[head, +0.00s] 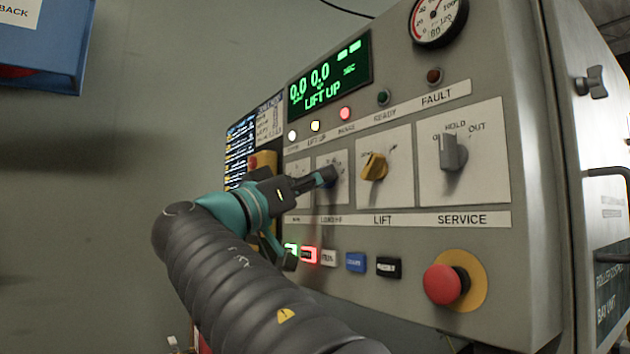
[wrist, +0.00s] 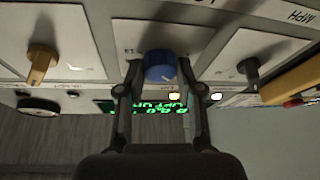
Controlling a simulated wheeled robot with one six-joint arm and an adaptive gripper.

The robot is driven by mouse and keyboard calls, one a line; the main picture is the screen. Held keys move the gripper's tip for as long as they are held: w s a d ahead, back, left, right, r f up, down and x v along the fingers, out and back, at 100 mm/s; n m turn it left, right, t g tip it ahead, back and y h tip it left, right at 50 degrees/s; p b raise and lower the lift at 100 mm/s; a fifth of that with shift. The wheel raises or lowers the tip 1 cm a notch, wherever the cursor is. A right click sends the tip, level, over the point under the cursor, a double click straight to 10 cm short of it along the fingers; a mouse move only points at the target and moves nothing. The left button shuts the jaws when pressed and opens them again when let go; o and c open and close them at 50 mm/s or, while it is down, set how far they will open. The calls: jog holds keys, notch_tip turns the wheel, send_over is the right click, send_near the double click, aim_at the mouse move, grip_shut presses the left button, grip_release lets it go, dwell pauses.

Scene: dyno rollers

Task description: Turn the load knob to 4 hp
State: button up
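The load knob (wrist: 160,66) is blue and round, on a white plate. In the wrist view it stands between the two fingertips of my gripper (wrist: 160,72), with a small gap seeming to show on each side. A small pale mark shows on its lower right rim; which number it points to cannot be read. In the head view my gripper (head: 325,177) reaches the panel at the plate above the "LOAD HP" label and hides most of the knob. The gripper looks open around the knob, not pressed on it.
To the right in the head view are the yellow lift knob (head: 374,167), the grey service knob (head: 452,152) and a red emergency button (head: 442,284). Lit buttons (head: 309,255) sit below the gripper. The green display (head: 328,78) reads 0.0, 0.0 and LIFT UP.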

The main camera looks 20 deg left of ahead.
jog(key=shift+n+y, duration=0.4)
jog(key=shift+n, duration=0.1)
jog(key=shift+s+d+r+n+g+y+p, duration=0.1)
jog(key=shift+n+y+p, duration=1)
jog(key=shift+n, duration=1.2)
jog(key=shift+r+n+g+y+p, duration=0.15)
jog(key=shift+n+y+p, duration=1)
jog(key=shift+n, duration=1.15)
jog(key=shift+s+d+r+n+g+y+p, duration=0.1)
jog(key=shift+n+y+p, duration=0.65)
jog(key=shift+n+p, duration=1.1)
jog(key=shift+w+f+n+b, duration=0.1)
jog(key=shift+n+b, duration=0.3)
jog(key=shift+n, duration=0.25)
jog(key=o, duration=1.2)
jog(key=shift+c, duration=0.2)
jog(key=shift+a, duration=0.1)
